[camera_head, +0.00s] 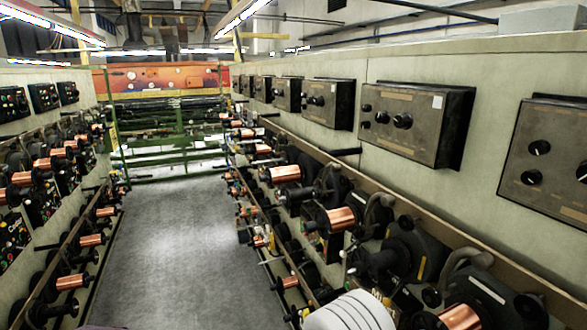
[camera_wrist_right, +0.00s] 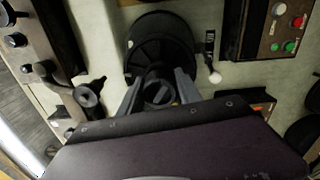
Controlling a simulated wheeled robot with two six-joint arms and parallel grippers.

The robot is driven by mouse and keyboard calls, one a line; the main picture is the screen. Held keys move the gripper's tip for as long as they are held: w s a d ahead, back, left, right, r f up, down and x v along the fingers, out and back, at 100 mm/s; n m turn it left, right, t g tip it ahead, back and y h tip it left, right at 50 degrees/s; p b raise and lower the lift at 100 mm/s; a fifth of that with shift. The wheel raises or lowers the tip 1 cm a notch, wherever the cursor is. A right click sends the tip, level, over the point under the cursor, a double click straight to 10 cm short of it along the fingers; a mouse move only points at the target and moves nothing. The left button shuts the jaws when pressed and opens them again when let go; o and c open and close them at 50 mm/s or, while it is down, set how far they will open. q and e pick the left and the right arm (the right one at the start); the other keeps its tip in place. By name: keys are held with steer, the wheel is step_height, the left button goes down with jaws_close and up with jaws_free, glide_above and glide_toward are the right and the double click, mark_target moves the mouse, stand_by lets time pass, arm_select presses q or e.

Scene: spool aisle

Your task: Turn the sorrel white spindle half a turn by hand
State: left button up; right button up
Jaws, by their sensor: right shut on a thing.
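In the right wrist view a black disc (camera_wrist_right: 150,45) stands against the pale wall panel, with a dark spindle hub (camera_wrist_right: 158,92) in front of it. My right gripper (camera_wrist_right: 158,95) has its two grey fingers on either side of this hub and is shut on it. I see no sorrel or white colour on the hub. The gripper's dark body covers the lower part of that view. Neither gripper's fingers show in the head view, and my left gripper is not in view.
In the right wrist view a lever with a white knob (camera_wrist_right: 215,78) is close right of the disc, beside a button box (camera_wrist_right: 283,30). In the head view copper spools (camera_head: 341,218) line both sides. Control boxes (camera_head: 415,120) jut from the right wall. The aisle floor (camera_head: 170,245) is clear.

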steer(key=n, duration=0.7)
jaws_close()
steer(key=n, duration=0.7)
steer(key=shift+n, duration=0.3)
steer(key=o, duration=1.4)
jaws_free()
steer(key=shift+o, duration=0.2)
steer(key=b+v, duration=0.3)
steer(key=v, duration=0.6)
